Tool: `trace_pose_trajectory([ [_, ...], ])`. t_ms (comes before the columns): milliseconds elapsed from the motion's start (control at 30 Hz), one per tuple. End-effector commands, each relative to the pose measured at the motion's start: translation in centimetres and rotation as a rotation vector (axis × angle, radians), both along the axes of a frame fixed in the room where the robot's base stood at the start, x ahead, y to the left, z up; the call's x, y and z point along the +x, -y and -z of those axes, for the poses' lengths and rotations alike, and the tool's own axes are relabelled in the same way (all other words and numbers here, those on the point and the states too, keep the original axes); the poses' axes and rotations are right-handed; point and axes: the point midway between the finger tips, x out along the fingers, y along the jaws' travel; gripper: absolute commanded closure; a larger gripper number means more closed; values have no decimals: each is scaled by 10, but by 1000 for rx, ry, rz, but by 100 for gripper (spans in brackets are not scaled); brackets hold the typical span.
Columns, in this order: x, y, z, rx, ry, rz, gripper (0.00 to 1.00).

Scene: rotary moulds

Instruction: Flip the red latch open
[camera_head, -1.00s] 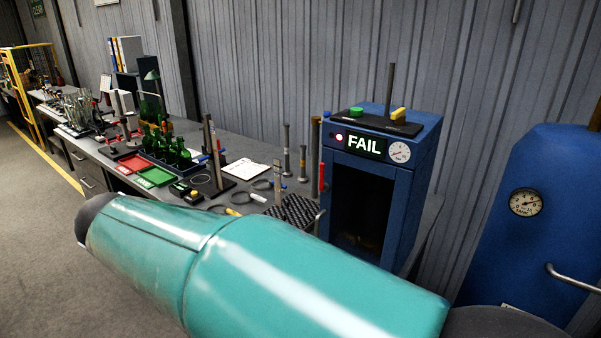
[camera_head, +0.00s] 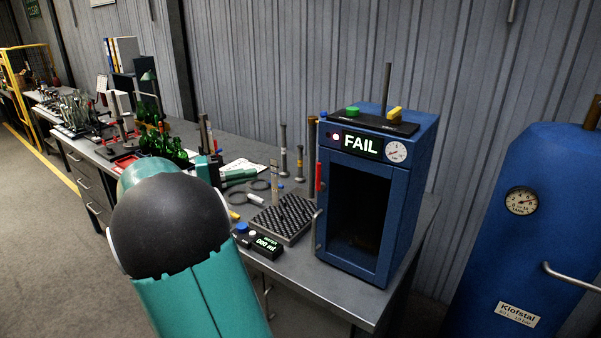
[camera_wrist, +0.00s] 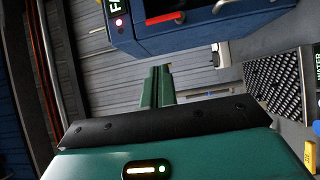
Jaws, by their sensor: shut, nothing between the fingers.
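The red latch (camera_head: 319,177) is a small upright bar on the left front edge of the blue cabinet (camera_head: 405,200). In the wrist view the red latch (camera_wrist: 165,18) shows at the top, on the cabinet's near side. The cabinet's dark-windowed door (camera_head: 357,215) looks closed. My gripper (camera_head: 252,174) is over the bench, left of the latch and apart from it, with its fingers pointing toward the cabinet. In the wrist view my gripper's green fingers (camera_wrist: 160,72) are together and empty, below the latch in the picture.
A black perforated block (camera_head: 283,218) and a small display unit (camera_head: 258,243) sit on the bench left of the cabinet. Metal posts (camera_head: 284,150) stand behind. Green bottles (camera_head: 160,143) are farther left. A blue tank (camera_head: 540,220) stands at right. The cabinet's display reads FAIL.

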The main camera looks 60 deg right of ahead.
Motion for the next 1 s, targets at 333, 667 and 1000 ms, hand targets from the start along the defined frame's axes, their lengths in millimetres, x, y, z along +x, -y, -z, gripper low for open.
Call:
trace_pose_trajectory([
  [333,-9,8,0,4,1,2,100],
  [667,-50,53,0,4,1,3,100],
  [1000,-98,74,0,4,1,-1,100],
])
